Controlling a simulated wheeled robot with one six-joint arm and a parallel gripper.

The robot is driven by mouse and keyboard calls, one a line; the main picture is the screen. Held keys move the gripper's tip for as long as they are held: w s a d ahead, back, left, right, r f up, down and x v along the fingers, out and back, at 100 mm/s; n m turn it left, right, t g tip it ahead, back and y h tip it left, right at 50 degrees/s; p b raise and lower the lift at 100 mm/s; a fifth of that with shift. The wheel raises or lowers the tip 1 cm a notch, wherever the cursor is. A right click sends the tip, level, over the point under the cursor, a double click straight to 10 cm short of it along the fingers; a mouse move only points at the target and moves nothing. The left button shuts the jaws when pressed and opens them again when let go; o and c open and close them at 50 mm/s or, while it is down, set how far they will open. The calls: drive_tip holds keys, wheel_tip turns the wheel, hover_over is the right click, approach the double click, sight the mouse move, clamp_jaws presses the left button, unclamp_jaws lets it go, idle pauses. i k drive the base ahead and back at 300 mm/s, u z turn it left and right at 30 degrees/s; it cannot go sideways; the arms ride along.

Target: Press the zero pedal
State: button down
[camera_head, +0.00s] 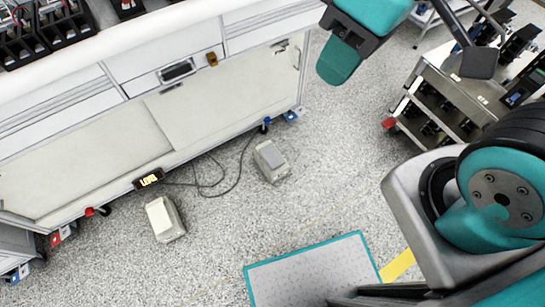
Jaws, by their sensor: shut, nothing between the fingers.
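Two pale foot pedals stand on the speckled floor in front of the bench. The left pedal (165,219) is cream-topped, near a small dark sign with yellow lettering (148,180). The right pedal (271,160) is greyer, with a dark cable beside it. I cannot read a zero mark on either pedal. My gripper (338,64), with teal fingers, is at the top centre, up and to the right of both pedals in the picture. It is shut and empty, touching neither pedal. Its height above the floor is hard to tell.
A white bench (205,100) with drawers and cabinet doors runs along the upper left. A metal cart (437,85) with dark devices stands at the upper right. A teal-edged grey mat (300,279) lies at the bottom.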

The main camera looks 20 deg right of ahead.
sight(271, 154)
drive_tip(key=k, duration=0.6)
drive_tip(key=u, duration=0.3)
drive_tip(key=i, duration=1.2)
drive_tip(key=u, duration=0.65)
